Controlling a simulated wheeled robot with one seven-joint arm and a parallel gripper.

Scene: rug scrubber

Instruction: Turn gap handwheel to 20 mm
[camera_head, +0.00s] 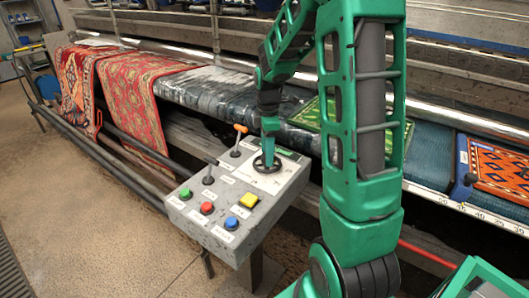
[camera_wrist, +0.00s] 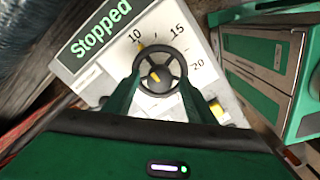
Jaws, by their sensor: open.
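The gap handwheel (camera_wrist: 159,71) is a small black spoked wheel on the control panel, with a yellow mark near its hub. A printed scale (camera_wrist: 168,38) around it reads 10, 15 and 20. A yellow pointer mark (camera_wrist: 141,46) shows at the wheel's upper left, near the 10. My gripper (camera_wrist: 160,82) is open, with one finger on each side of the wheel; I cannot tell whether they touch the rim. In the head view, my gripper (camera_head: 269,151) points down over the handwheel (camera_head: 266,167), partly hiding it.
The grey control box (camera_head: 205,238) carries green, red and blue buttons, a yellow button (camera_head: 248,200), and two levers, one orange-tipped (camera_head: 239,129), close to my gripper. A display (camera_wrist: 100,28) reads "Stopped". Rugs (camera_head: 135,85) lie on the machine behind.

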